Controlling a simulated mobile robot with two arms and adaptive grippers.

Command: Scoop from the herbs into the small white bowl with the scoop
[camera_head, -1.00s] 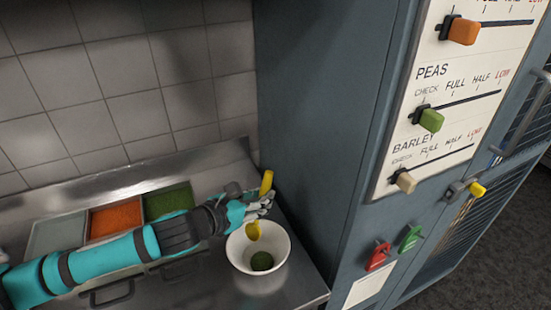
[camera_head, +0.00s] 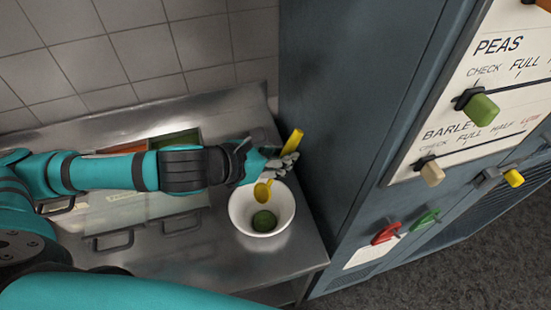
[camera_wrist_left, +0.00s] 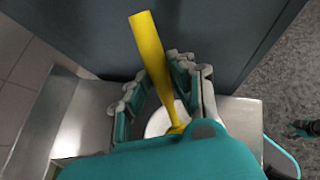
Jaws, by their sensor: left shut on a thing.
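My left gripper (camera_head: 276,166) is shut on the yellow scoop (camera_head: 294,141). I cannot tell whether the cup holds anything. A green clump of herbs lies in the bottom of the bowl. The green herbs (camera_head: 182,139) in their tray show behind my left arm, which partly hides them. The left wrist view shows the yellow handle (camera_wrist_left: 149,45) between the fingers and part of the bowl (camera_wrist_left: 157,122) below. Small grey-teal parts at its right edge may be my right gripper.
The bowl stands on the steel counter (camera_head: 205,262) near its right end. A tall grey-blue cabinet (camera_head: 335,120) with sliders and coloured knobs stands close on the right. An orange-filled tray (camera_head: 122,148) is mostly hidden by my arm. A tiled wall is behind.

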